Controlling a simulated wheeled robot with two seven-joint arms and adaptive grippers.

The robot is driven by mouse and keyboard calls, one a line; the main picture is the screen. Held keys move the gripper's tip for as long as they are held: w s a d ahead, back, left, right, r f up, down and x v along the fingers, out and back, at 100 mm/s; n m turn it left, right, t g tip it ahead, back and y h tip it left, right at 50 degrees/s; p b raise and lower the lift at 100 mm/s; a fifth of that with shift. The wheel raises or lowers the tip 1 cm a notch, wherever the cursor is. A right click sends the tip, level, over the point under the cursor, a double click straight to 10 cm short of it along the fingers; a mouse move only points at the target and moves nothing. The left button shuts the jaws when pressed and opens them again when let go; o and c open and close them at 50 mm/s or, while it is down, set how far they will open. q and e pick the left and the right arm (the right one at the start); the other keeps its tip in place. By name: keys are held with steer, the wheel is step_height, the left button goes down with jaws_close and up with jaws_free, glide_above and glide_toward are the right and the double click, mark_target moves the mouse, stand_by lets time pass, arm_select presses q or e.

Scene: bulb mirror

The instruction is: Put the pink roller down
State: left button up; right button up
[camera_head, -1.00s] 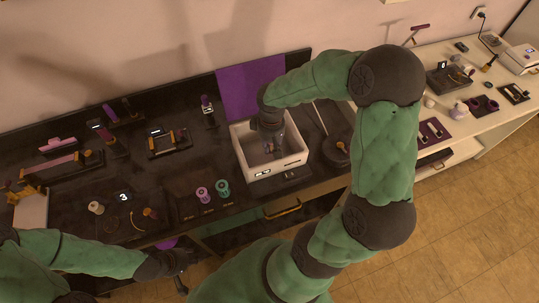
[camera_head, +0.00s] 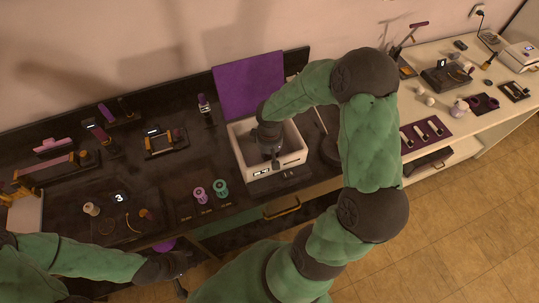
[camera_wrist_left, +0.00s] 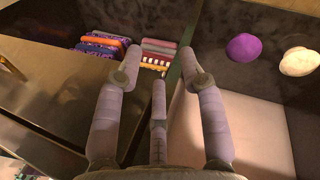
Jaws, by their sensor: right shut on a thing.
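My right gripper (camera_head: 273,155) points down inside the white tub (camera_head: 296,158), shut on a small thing. That thing is almost wholly hidden by the fingers and wrist, so I cannot make out the pink roller's shape or colour there, nor whether it touches the tub floor. My left gripper (camera_head: 181,278) hangs low in front of the dark bench's front edge. In the left wrist view its fingers (camera_wrist_left: 160,65) stand apart with nothing between them.
A pink spool (camera_head: 200,194) and a teal spool (camera_head: 220,188) stand left of the tub. A purple panel (camera_head: 248,85) stands behind it. Racks and small tools crowd the bench's left. A pale counter (camera_head: 470,125) with small items lies right. Folded cloths (camera_wrist_left: 158,52) lie below the left gripper.

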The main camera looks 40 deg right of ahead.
steer(key=o, duration=0.9)
steer(key=shift+o, duration=0.2)
steer(key=shift+r, duration=0.1)
steer(key=shift+r+p, duration=0.2)
steer(key=shift+p, duration=0.2)
step_height(320, 180, up, 12)
steer(key=p, duration=0.2)
steer(key=shift+f+p, duration=0.1)
steer(key=shift+p, duration=0.2)
